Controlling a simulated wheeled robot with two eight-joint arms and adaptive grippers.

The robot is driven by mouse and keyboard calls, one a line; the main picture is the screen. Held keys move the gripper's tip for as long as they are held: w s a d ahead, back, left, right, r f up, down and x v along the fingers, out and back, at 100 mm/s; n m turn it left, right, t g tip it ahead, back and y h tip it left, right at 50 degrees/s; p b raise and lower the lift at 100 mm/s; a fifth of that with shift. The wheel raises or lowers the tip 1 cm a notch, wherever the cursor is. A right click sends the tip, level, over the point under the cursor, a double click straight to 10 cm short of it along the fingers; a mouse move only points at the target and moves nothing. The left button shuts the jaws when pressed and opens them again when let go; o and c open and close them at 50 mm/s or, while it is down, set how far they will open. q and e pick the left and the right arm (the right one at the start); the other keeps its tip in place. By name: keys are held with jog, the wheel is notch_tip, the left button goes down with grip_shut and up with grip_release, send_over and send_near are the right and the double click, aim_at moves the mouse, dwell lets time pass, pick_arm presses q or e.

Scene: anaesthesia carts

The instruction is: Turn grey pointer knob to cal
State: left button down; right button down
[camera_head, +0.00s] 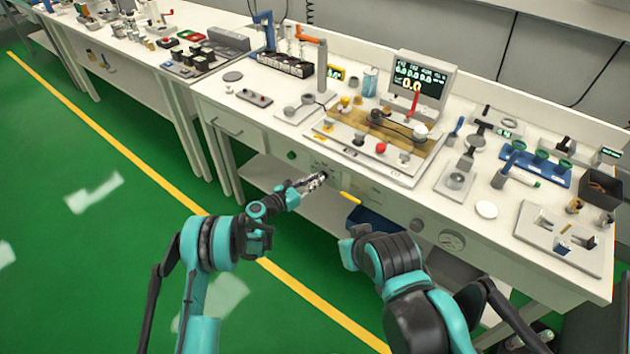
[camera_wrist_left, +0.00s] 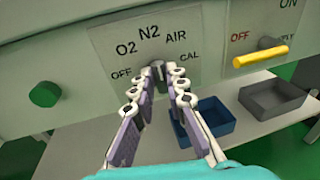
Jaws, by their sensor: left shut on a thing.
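The grey pointer knob (camera_wrist_left: 157,66) sits on a light panel plate (camera_wrist_left: 185,25) on the front of the bench. The plate is marked OFF, O2, N2, AIR and CAL in an arc around it. My left gripper (camera_wrist_left: 158,76) is shut on the knob, its fingertips at either side. The fingers hide part of the knob, and I cannot tell for sure which mark it points to. In the head view my left gripper (camera_head: 318,180) is at the bench front panel. My right arm shows, but its gripper does not.
A green knob (camera_wrist_left: 45,94) is left of the plate. A yellow handle (camera_wrist_left: 261,57) between OFF and ON marks is to the right. A blue bin (camera_wrist_left: 209,122) and a grey bin (camera_wrist_left: 272,98) stand on the shelf below. A gauge (camera_head: 452,240) is further right.

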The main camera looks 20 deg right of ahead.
pick_arm(q)
jog(key=shift+s+d+f+m+t+y, duration=0.15)
jog(key=shift+m+t+y, duration=0.35)
jog(key=shift+m, duration=1.75)
jog(key=shift+s+d+r+m+t+y, duration=0.2)
jog(key=shift+m+y, duration=0.45)
jog(key=shift+m, duration=1.65)
jog(key=shift+s+d+f+m+t+y, duration=0.15)
jog(key=shift+m+t+y, duration=0.4)
jog(key=shift+m, duration=1.7)
jog(key=shift+a, duration=0.1)
jog(key=c, duration=1.5)
grip_release()
jog(key=shift+c, duration=0.2)
jog(key=v, duration=0.7)
jog(key=shift+s+a, duration=0.2)
